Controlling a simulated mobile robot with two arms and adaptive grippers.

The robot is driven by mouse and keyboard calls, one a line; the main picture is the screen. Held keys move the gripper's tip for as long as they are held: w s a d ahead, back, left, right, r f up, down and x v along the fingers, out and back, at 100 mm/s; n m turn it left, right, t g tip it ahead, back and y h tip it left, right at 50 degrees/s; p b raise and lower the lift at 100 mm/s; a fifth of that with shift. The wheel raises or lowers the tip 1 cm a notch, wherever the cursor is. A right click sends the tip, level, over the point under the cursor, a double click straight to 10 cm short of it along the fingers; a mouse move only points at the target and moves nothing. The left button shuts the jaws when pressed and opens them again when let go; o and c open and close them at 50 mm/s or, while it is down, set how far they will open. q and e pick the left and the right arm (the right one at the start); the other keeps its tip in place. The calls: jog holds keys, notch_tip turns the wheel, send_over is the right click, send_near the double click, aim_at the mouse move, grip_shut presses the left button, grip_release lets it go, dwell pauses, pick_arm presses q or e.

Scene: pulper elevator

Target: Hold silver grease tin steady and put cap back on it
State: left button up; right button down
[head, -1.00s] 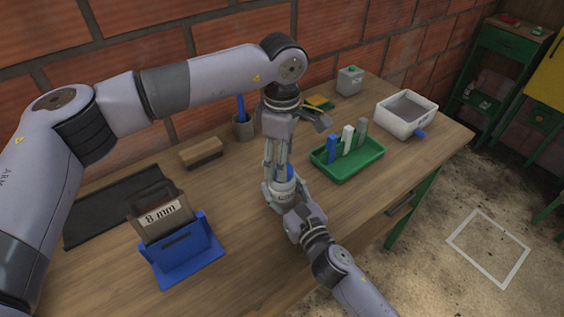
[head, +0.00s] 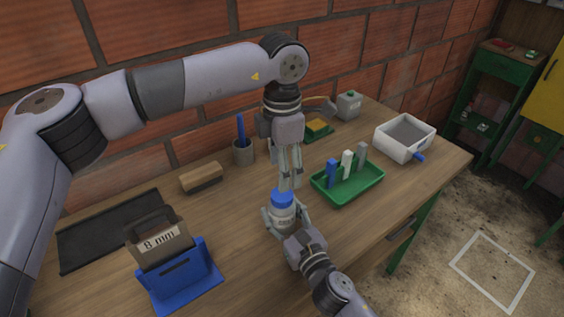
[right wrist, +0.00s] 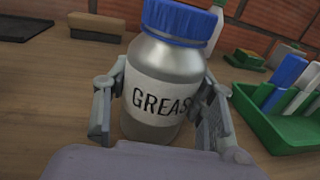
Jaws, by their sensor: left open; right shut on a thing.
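The silver grease tin (head: 284,218) stands upright on the workbench, with its label facing my right wrist camera (right wrist: 155,103). The blue cap (head: 282,197) sits on top of the tin and looks level in the right wrist view (right wrist: 183,22); its thread is hidden. My right gripper (head: 286,221) is shut on the tin's body, one finger on each side, also seen in the right wrist view (right wrist: 165,100). My left gripper (head: 290,185) is open and empty, pointing down just above and behind the cap. The left fingers look clear of the cap.
A green tray (head: 350,190) with several upright coloured pieces stands right of the tin. A blue holder (head: 180,275) with an 8 mm block is at front left. A brush (head: 202,177), a pen cup (head: 243,152) and a white box (head: 405,140) stand farther back.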

aim_at(282, 194)
pick_arm(q)
jog(key=n, duration=0.1)
jog(key=r+n, duration=0.1)
jog(key=shift+n, duration=0.4)
jog(key=shift+f, duration=0.15)
jog(key=shift+f, duration=3.95)
jog(key=shift+c, duration=0.3)
jog(key=c, duration=1.2)
jog(key=o, duration=1.4)
